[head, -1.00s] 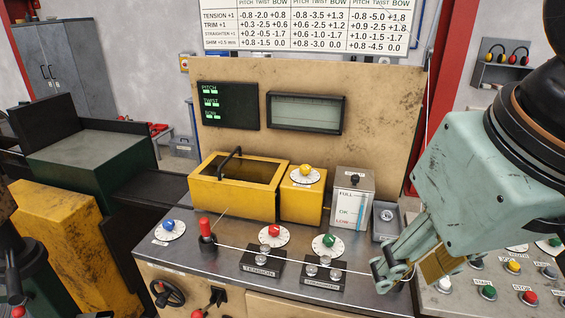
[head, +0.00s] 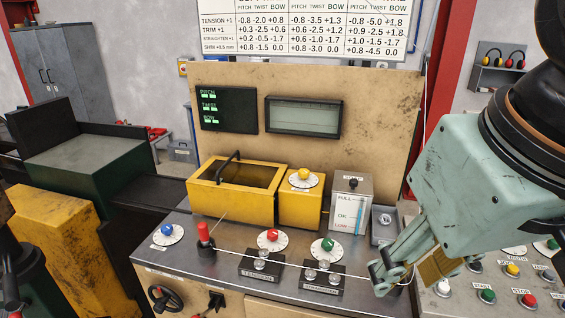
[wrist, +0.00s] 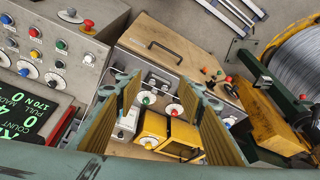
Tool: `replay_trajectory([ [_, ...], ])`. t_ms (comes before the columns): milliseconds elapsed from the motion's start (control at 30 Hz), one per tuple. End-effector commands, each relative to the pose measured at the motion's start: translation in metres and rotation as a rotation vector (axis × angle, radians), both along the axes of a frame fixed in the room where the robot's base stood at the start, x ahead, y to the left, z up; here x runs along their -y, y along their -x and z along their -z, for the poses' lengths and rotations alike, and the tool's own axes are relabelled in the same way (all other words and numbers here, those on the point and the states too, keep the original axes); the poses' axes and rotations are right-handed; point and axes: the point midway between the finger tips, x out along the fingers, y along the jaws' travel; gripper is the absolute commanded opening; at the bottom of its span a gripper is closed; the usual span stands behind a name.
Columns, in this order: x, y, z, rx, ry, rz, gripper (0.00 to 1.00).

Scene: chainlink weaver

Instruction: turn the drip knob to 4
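A yellow knob on a white dial (head: 303,175) sits on top of a small yellow box (head: 300,207) at the back of the bench; I take it as the drip knob, but no label is legible. The knob also shows in the wrist view (wrist: 174,141), small and far off. Its dial setting cannot be read. My gripper (head: 412,276) is over the right front of the bench, well apart from the yellow knob, fingers pointing down. In the wrist view its two ribbed pads (wrist: 165,105) stand wide apart with nothing between them.
A blue knob (head: 167,229), red knob (head: 271,235) and green knob (head: 328,244) sit on the bench. A red-handled lever (head: 204,232) and a level gauge (head: 351,203) stand nearby. A wire runs across the front. A button panel (head: 490,285) lies to the right.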

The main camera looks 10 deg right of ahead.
Motion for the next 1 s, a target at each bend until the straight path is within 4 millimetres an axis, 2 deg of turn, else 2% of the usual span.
replay_trajectory([
  [167,0.000,-0.011,-0.009,-0.007,-0.002,0.007,0.36],
  [367,0.000,-0.036,-0.025,-0.022,-0.007,0.021,0.36],
  [1000,0.000,-0.143,-0.075,-0.079,-0.027,0.084,0.36],
])
